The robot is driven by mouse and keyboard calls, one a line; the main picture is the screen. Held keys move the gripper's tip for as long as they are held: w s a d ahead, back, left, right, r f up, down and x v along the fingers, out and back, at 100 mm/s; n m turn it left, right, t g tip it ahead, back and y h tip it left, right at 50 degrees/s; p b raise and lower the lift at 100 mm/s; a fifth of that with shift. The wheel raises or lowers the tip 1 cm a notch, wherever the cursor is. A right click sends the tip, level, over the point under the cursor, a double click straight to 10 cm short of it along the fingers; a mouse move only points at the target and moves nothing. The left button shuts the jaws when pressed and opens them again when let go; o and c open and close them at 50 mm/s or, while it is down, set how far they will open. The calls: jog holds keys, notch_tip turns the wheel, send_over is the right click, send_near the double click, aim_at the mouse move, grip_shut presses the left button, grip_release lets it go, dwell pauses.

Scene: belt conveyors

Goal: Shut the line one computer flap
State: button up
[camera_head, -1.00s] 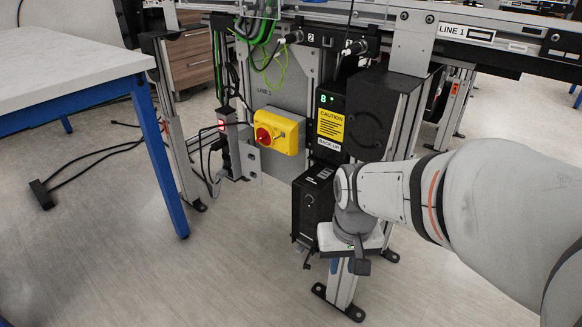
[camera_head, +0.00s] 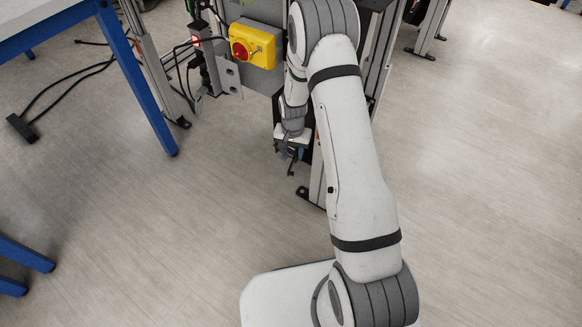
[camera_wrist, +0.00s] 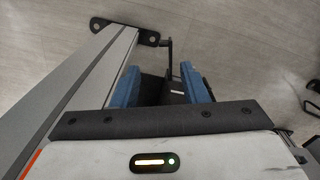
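The line one computer, a black box (camera_head: 279,108), is mostly hidden behind my arm in the head view; only a dark edge shows. I cannot make out its flap there. My gripper (camera_head: 290,168) points down in front of the box, low under the conveyor frame. In the wrist view my gripper (camera_wrist: 160,80) has its two blue fingers apart. A dark part with a small pale label (camera_wrist: 177,86) shows between and beyond them. A thin dark bar (camera_wrist: 169,52) stands out past the fingertips; I cannot tell whether it belongs to the flap. Contact is unclear.
A yellow switch box with a red knob (camera_head: 252,46) hangs left of my arm. A metal frame leg (camera_wrist: 85,75) runs close along the left in the wrist view. A blue-legged table (camera_head: 135,75) stands at the left. A black cable block (camera_head: 22,127) lies on open floor.

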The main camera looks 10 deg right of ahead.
send_over(291, 173)
jog(key=shift+m, duration=0.4)
notch_tip(291, 173, down, 6)
jog(key=shift+r+p, duration=0.25)
jog(key=shift+p, duration=0.1)
notch_tip(291, 173, down, 8)
jog(key=b, duration=0.3)
jog(key=shift+r, duration=0.1)
grip_shut()
